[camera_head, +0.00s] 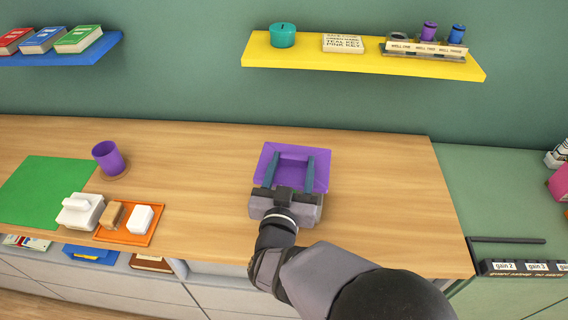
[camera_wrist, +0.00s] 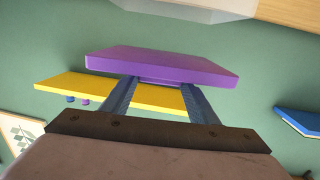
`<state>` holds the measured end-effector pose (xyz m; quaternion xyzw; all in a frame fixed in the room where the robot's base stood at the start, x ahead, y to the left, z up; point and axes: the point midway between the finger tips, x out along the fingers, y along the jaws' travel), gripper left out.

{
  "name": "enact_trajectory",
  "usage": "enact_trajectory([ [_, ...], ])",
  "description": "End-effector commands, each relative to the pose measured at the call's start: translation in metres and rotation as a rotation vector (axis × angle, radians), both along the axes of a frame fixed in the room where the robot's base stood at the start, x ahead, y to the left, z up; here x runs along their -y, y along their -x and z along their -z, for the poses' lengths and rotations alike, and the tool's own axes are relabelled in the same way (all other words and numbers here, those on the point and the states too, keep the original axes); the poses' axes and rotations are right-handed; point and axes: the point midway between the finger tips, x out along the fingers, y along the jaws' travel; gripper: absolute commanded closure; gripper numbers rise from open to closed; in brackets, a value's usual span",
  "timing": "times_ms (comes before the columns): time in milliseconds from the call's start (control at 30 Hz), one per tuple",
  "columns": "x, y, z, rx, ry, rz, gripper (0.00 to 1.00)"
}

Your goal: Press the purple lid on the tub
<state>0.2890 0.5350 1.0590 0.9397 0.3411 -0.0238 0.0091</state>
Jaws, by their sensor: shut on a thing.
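The purple lid (camera_head: 297,181) is a square, shallow piece held out beyond my gripper (camera_head: 292,156), above the wooden counter. My two blue-grey fingers are shut on it. In the wrist view the purple lid (camera_wrist: 165,65) spans the fingertips of my gripper (camera_wrist: 160,83). A pale, translucent body, apparently the tub (camera_wrist: 190,8), shows at the top edge of the wrist view. A strip of green wall shows between it and the lid, so they look apart there. In the head view I cannot make out the tub; the lid and gripper seem to hide it.
The wooden counter (camera_head: 375,205) is clear right of the lid. To the left are a purple cup (camera_head: 108,157), a white handled block (camera_head: 80,210), an orange tray (camera_head: 128,232) with small blocks, and a green mat (camera_head: 45,190). A yellow shelf (camera_head: 360,61) hangs behind.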

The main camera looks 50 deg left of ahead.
Motion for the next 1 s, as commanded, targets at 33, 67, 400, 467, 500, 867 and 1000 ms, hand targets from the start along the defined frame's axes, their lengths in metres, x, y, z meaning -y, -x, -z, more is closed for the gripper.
enact_trajectory([
  [33,0.0,0.0,-0.001,0.0,-0.001,0.0,0.69],
  [67,0.0,0.0,-0.001,0.0,-0.001,-0.001,0.69],
  [400,0.0,0.001,0.0,-0.001,-0.002,-0.003,0.69],
  [467,0.0,0.001,0.0,-0.001,-0.002,-0.003,0.69],
  [500,0.0,0.001,0.001,-0.001,-0.002,-0.003,0.69],
  [867,0.0,0.001,0.009,-0.001,-0.002,-0.003,0.69],
  [1000,0.0,0.001,0.012,-0.001,-0.002,-0.003,0.69],
])
